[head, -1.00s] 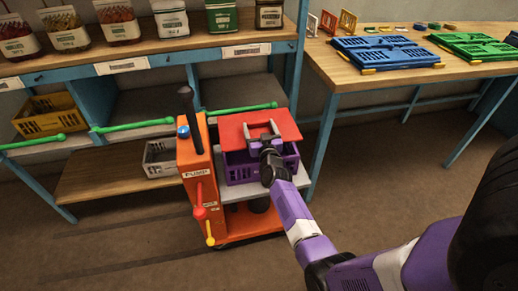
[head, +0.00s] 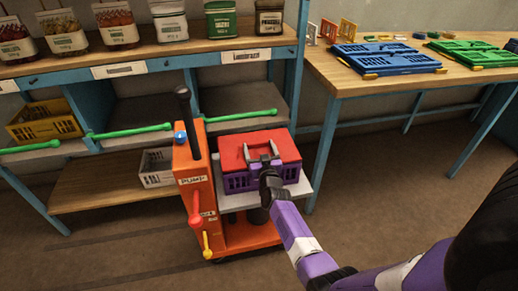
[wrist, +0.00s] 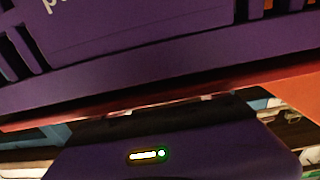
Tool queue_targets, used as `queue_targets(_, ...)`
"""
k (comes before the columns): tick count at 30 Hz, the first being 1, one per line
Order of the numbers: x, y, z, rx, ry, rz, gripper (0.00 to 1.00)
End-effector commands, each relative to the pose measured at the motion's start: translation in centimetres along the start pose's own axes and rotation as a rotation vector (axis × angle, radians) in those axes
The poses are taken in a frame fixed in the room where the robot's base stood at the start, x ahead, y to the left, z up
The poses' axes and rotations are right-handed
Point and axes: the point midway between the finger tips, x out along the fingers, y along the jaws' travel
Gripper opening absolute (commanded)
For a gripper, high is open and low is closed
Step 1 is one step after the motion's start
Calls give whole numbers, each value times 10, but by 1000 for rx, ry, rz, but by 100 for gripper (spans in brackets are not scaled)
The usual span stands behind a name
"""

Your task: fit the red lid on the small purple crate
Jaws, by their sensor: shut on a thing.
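The red lid (head: 286,147) lies level over the top of the small purple crate (head: 238,183) in the head view. No clear gap shows between lid and crate, but I cannot tell if every edge is seated. My gripper (head: 262,158) is shut on the lid at its near side, above the crate's front. The gripper hides part of the crate's front wall. In the wrist view, the crate's purple wall (wrist: 150,35) with pale lettering fills the top, and the lid's red edge (wrist: 150,97) runs beneath it.
The crate stands on a grey platform (head: 295,192) of an orange pump cart (head: 195,187). A shelf bench (head: 105,75) with jars stands behind it. A wooden table (head: 350,95) with blue and green folded crates stands at right. Floor in front is clear.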

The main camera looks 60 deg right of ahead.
Motion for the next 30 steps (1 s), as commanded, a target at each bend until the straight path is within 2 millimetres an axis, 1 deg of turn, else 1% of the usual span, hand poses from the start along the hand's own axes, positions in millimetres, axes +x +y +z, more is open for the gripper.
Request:
queue_targets(10,0,0,11,0,1,0,34)
queue_targets(11,0,0,10,0,0,0,87)
queue_targets(12,0,0,10,0,0,0,95)
queue_targets(13,0,0,10,0,0,0,100)
queue_targets(21,0,0,8,0,0,0,100)
queue_targets(26,0,0,-5,0,0,0,100)
queue_targets(29,-19,-2,-4,-1,-4,-4,100)
queue_targets(30,-28,-1,-4,-2,-5,-4,100)
